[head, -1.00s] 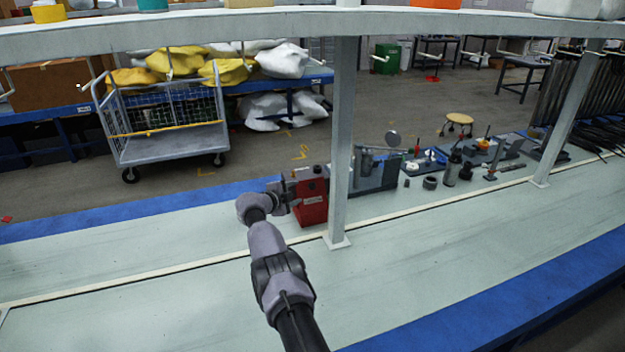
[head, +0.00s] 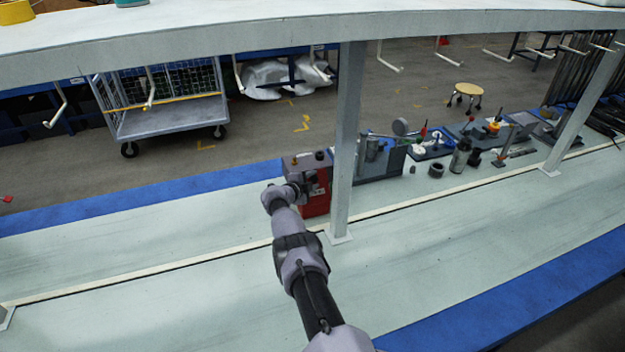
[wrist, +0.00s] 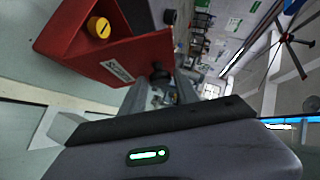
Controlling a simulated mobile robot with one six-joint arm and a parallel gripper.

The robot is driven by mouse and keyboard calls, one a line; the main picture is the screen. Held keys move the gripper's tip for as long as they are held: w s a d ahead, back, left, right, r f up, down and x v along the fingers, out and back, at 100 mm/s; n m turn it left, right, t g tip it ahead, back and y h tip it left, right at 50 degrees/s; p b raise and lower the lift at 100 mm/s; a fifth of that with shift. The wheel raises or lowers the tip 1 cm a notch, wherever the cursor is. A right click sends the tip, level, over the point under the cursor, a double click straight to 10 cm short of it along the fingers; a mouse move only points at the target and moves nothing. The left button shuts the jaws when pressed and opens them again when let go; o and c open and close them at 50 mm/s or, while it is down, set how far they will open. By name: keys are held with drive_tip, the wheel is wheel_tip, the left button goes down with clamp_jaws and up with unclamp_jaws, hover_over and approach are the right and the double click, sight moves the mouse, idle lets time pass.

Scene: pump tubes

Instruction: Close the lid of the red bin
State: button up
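The red bin (head: 316,201) stands on the bench just left of the grey post, partly hidden by my arm in the head view. Its top (head: 305,162) looks grey-brown and flat with small dark knobs; I cannot tell whether the lid is fully shut. My gripper (wrist: 162,88) is close to the labelled face. Its two fingers are apart, with a dark round knob (wrist: 160,74) showing between them; contact is unclear.
The grey post (head: 346,140) rises right beside the bin and holds up a white shelf (head: 300,32) above. Tool trays and dark cylinders (head: 461,155) stand to the right. The bench (head: 150,290) at front left is clear. A cart (head: 170,115) stands behind.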

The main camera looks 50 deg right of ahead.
clamp_jaws()
idle(1.2)
